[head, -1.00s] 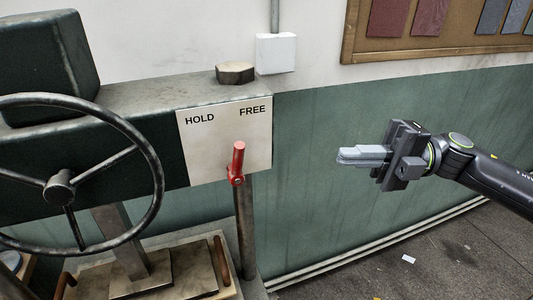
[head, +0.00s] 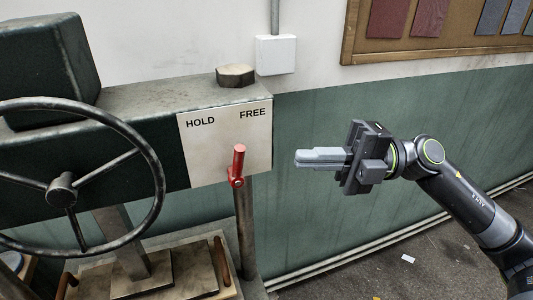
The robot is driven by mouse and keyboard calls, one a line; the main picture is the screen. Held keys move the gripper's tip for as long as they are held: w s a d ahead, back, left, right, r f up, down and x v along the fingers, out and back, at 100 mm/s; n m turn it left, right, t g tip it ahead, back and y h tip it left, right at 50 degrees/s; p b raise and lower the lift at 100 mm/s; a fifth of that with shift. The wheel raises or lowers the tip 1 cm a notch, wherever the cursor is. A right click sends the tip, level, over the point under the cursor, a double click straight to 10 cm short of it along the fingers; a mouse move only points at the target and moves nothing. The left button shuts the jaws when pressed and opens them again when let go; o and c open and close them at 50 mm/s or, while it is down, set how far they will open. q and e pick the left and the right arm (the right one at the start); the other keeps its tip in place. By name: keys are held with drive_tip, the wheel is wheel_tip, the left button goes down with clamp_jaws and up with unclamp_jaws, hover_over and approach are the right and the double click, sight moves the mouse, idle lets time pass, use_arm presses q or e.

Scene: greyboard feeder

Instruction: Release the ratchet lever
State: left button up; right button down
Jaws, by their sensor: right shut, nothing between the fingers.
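The ratchet lever (head: 238,163) is a short red handle on a red pivot at the lower right of a pale plate (head: 216,150). The plate reads HOLD on its left and FREE on its right. The lever stands almost upright, leaning slightly right, under the FREE side. My right gripper (head: 298,158) is shut and empty. Its fingers point left toward the lever, with a clear gap between them in the picture. My left gripper is not in view.
A large dark handwheel (head: 157,170) stands at the left in front of the dark green machine. A hexagonal block (head: 235,75) sits on the machine's top. A metal post (head: 245,230) stands below the lever. Space around my right gripper looks free.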

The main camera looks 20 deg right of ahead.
sight(237, 162)
drive_tip(key=shift+w+a+r+p, duration=0.2)
drive_tip(key=shift+a+p, duration=0.25)
drive_tip(key=shift+a, duration=0.75)
drive_tip(key=shift+w+a+r+p, duration=0.15)
drive_tip(key=shift+a+p, duration=0.3)
drive_tip(key=shift+a, duration=0.75)
drive_tip(key=shift+w+a+r+p, duration=0.15)
drive_tip(key=shift+a+p, duration=0.3)
drive_tip(key=shift+a, duration=0.75)
